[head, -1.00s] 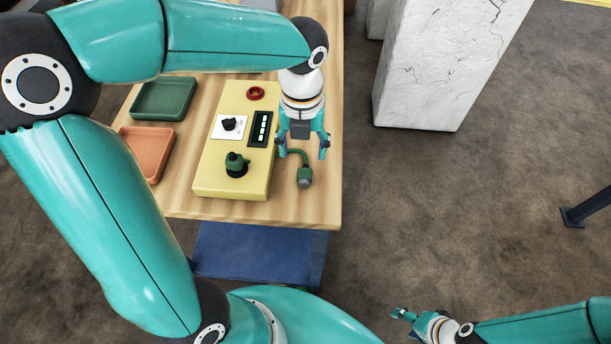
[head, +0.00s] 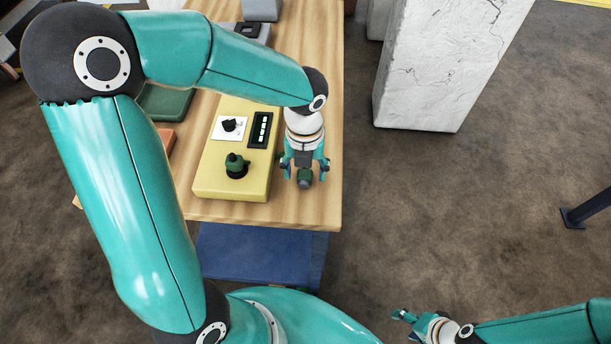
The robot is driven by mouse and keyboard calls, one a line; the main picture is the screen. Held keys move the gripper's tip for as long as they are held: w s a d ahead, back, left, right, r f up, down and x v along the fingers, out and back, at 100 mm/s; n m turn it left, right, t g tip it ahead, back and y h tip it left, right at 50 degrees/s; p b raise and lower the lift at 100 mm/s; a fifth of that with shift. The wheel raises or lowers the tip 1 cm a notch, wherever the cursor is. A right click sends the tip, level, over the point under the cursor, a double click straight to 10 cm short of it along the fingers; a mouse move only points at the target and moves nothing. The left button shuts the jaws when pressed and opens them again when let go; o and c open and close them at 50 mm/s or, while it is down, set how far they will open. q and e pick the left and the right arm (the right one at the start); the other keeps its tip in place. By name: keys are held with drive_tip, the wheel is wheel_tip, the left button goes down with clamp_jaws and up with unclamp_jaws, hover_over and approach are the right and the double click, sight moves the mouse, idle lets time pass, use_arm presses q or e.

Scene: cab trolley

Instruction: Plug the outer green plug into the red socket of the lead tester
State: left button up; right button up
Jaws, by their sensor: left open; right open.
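The yellow lead tester (head: 215,183) lies on the wooden table. The outer green plug (head: 304,178), with a grey end, lies on the table to the right of the tester. My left gripper (head: 305,169) is open above it, with one finger to each side of the plug. I cannot tell whether the fingers touch it. The plug's lead is mostly hidden by the gripper. The red socket is hidden behind my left arm. My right gripper (head: 408,322) is open and empty, low over the floor.
The tester carries a black knob (head: 229,124) and a lit strip panel (head: 260,130). A green tray (head: 168,103) and an orange tray (head: 166,138), both partly hidden, are at the left. Grey objects stand at the back. A white stone block (head: 430,70) stands right of the table.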

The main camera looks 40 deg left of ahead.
sight(305, 174)
use_arm(q)
drive_tip(key=shift+f, duration=0.4)
clamp_jaws()
drive_tip(key=shift+w+r, duration=0.1)
drive_tip(key=shift+r, duration=0.1)
wheel_tip(305, 174, up, 20)
drive_tip(key=p, duration=0.1)
drive_tip(key=shift+f, duration=0.15)
idle(0.6)
